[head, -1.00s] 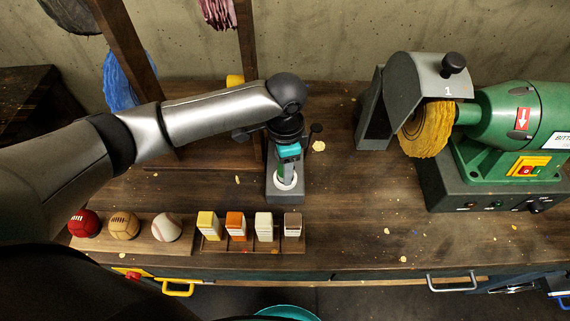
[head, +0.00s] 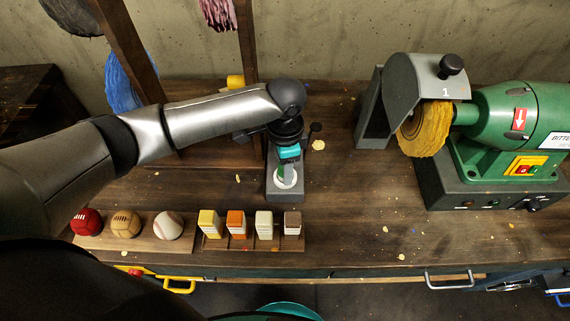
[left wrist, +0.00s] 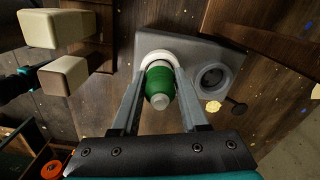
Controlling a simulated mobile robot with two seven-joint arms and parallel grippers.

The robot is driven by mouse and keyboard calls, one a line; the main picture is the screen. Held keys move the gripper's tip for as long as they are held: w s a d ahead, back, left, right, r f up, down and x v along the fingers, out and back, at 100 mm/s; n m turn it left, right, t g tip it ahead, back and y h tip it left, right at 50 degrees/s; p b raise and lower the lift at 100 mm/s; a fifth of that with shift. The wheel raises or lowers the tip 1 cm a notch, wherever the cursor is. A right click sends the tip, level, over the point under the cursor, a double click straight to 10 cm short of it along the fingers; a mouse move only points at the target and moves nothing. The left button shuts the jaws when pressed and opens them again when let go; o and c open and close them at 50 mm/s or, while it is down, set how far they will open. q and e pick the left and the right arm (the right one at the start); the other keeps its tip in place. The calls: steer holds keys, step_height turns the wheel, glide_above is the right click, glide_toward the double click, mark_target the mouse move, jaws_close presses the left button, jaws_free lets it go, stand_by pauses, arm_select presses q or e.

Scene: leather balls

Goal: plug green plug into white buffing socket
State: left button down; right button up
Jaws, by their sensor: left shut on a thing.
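My left gripper (head: 284,168) points down over a grey socket block (head: 271,190) on the bench. It is shut on the green plug (left wrist: 160,85), which also shows small in the head view (head: 281,172). The plug stands at the white ring-shaped socket (left wrist: 149,57), which shows in the head view (head: 288,183) at the block's near end. The plug's lower end is hidden, so I cannot tell how deep it sits. The block's other opening, a dark round socket (left wrist: 211,76), is empty. My right gripper is not in view.
A green buffing machine (head: 508,110) with a yellow wheel (head: 425,130) stands at the right. Several wax bars (head: 236,226) in a wooden rack and three balls (head: 125,224) line the front edge. The bench between block and machine is mostly clear, with small yellow scraps.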

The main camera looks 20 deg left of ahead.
arm_select(q)
steer(key=shift+s+f, duration=0.2)
steer(key=shift+f, duration=0.3)
stand_by(0.3)
steer(key=shift+s+a+f, duration=0.1)
steer(key=shift+f, duration=0.1)
steer(key=shift+r, duration=0.1)
stand_by(0.4)
steer(key=shift+w+r+p, duration=0.2)
steer(key=shift+r+p, duration=0.3)
steer(key=shift+p, duration=0.55)
steer(key=shift+r+p, duration=0.3)
steer(key=shift+r, duration=0.05)
steer(key=shift+w, duration=0.1)
steer(key=shift+p, duration=1.15)
stand_by(0.5)
steer(key=shift+f+p, duration=0.25)
steer(key=shift+p, duration=0.1)
stand_by(0.6)
